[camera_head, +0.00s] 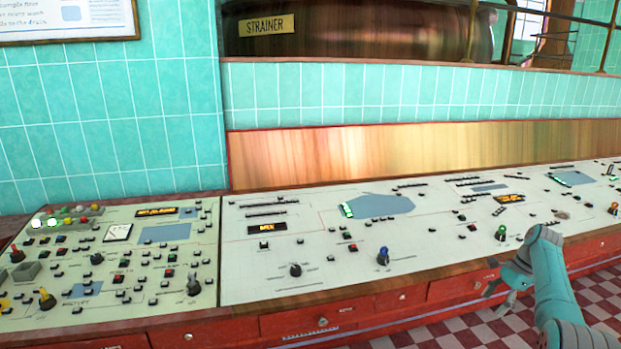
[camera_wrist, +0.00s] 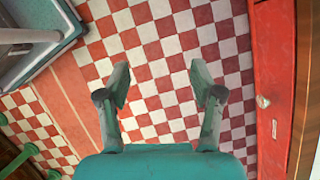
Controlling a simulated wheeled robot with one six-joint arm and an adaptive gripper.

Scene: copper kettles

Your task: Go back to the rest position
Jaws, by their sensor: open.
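My gripper (camera_head: 495,287) is at the right of the head view, at the end of my teal arm. It hangs in front of the console's front edge, over the floor side. In the wrist view my gripper (camera_wrist: 160,88) shows two separated fingers, open and empty. Only the red and white checkered floor (camera_wrist: 165,45) lies between and beyond them. No object is near the fingertips.
The long control console (camera_head: 330,260) with knobs and buttons runs across the head view. Its red drawer front (camera_wrist: 275,80) is close on the right in the wrist view. A copper vessel (camera_head: 370,30) marked STRAINER stands behind the wall ledge. Open checkered floor lies below.

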